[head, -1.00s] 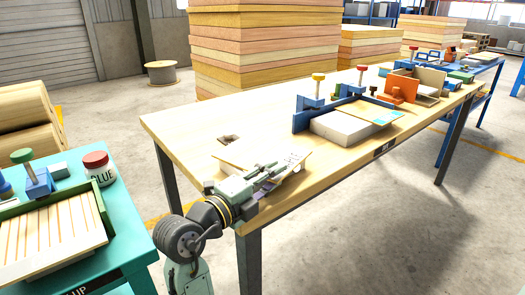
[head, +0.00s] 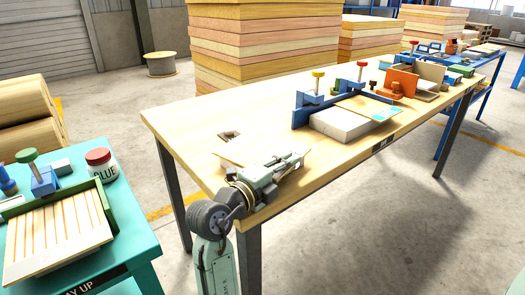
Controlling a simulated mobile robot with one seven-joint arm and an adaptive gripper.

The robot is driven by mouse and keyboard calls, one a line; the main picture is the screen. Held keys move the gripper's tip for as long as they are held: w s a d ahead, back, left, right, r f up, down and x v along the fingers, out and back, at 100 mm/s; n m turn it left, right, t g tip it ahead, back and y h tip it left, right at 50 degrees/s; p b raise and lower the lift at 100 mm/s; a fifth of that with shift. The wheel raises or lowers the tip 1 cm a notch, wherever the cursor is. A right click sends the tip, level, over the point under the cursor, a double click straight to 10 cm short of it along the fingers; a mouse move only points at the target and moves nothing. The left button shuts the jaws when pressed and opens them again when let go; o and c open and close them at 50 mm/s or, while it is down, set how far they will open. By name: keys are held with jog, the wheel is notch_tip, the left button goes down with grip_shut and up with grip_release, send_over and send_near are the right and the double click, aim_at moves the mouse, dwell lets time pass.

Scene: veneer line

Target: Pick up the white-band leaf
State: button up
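A thin pale wood leaf (head: 238,150) lies at the near left part of the long wooden table. My arm and gripper hide its right part, and I cannot make out a white band on it. My gripper (head: 294,162) is low over the table's near edge, at the right end of this leaf. I cannot tell whether its fingers are open or shut, or whether they touch the leaf. Another thin leaf (head: 368,108) with a teal patch lies on a pale block (head: 343,123) further right.
A blue fence with clamps (head: 318,108) stands behind the pale block. An orange fixture (head: 401,80) stands further right. At left, a teal table (head: 138,236) holds a slatted green-edged tray (head: 60,235) and a glue jar (head: 100,167). The table's back left is mostly clear.

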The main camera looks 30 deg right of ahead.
grip_shut()
jog(key=shift+r, duration=0.15)
dwell(0.4)
